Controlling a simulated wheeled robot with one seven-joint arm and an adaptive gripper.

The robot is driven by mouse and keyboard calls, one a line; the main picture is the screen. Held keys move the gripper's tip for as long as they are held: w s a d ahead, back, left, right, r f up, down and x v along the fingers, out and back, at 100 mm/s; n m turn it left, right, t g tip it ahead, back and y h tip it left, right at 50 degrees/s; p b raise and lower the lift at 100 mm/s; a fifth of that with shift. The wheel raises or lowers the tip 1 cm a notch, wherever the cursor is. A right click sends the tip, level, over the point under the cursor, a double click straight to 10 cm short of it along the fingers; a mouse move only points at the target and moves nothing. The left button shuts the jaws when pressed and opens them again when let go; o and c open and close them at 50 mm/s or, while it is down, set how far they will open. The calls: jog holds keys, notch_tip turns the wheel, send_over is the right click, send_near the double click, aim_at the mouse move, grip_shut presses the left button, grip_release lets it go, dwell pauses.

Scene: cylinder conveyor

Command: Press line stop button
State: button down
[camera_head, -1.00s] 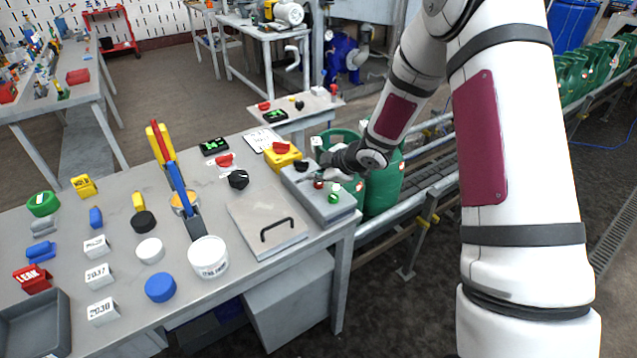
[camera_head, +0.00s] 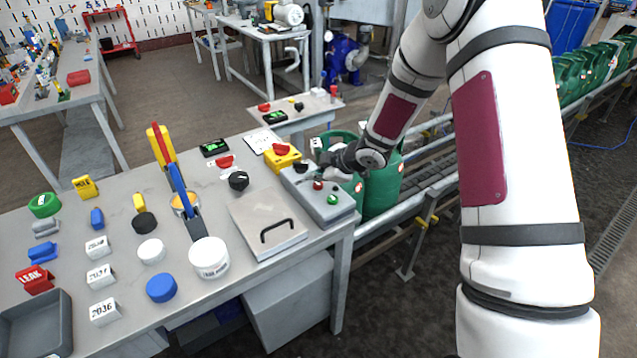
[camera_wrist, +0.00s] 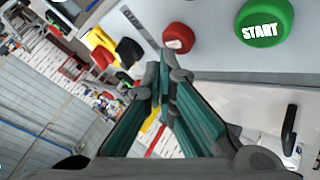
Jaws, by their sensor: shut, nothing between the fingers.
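The grey control box (camera_head: 325,212) sits at the table's right edge. It carries a red button (camera_head: 318,185), a green button (camera_head: 333,199) and a black knob (camera_head: 301,167). In the wrist view the red button (camera_wrist: 178,38) lies just beyond the fingertips, and the green button (camera_wrist: 264,22) reads START. My gripper (camera_wrist: 165,68) is shut and empty, its teal fingers pointing toward the box. In the head view my gripper (camera_head: 328,162) is over the far side of the box, partly in front of the green canisters. I cannot tell whether it touches anything.
A yellow box with a red knob (camera_head: 282,156) stands left of the control box. A metal plate with a black handle (camera_head: 268,228) lies in front. Green canisters (camera_head: 384,187) stand behind, by the conveyor (camera_head: 432,180). Tubs, labels and small parts cover the table's left.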

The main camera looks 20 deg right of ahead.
aim_at(317, 185)
jog(key=shift+r, duration=0.35)
notch_tip(317, 185, up, 5)
jog(key=p, duration=0.4)
jog(key=shift+s, duration=0.1)
dwell(0.8)
